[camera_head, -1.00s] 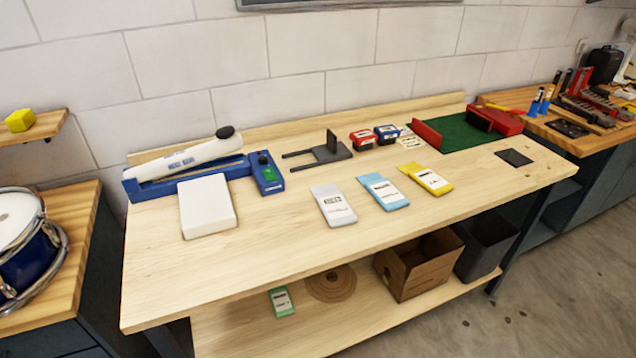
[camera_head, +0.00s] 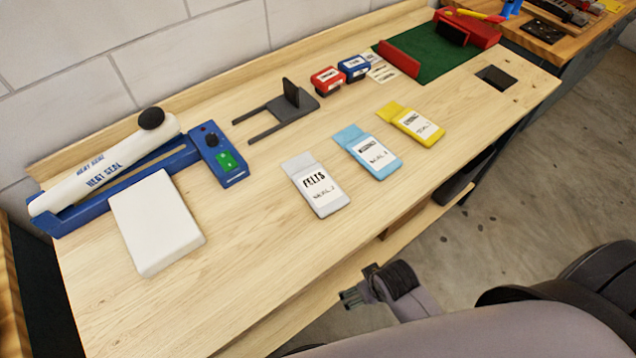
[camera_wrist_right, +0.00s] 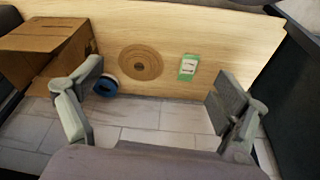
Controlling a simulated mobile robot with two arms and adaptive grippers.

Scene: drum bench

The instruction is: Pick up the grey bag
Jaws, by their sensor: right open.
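The grey bag (camera_head: 317,184) lies flat on the bench top, leftmost in a row of three bags. Its white label reads "FELTS". Beside it lie a light blue bag (camera_head: 368,151) and a yellow bag (camera_head: 411,122). My right gripper (camera_head: 368,290) is low, in front of the bench's front edge and apart from the grey bag. In the right wrist view my right gripper (camera_wrist_right: 155,82) is open and empty, facing the lower shelf. The grey bag does not show there. My left gripper is not in view.
A white block (camera_head: 156,222) and the blue heat sealer (camera_head: 120,180) stand at left. A grey forked stand (camera_head: 277,112) and two small boxes are behind the bags. The lower shelf (camera_wrist_right: 205,45) holds a green bag (camera_wrist_right: 188,67), a round coil (camera_wrist_right: 140,62) and a cardboard box (camera_wrist_right: 45,45).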

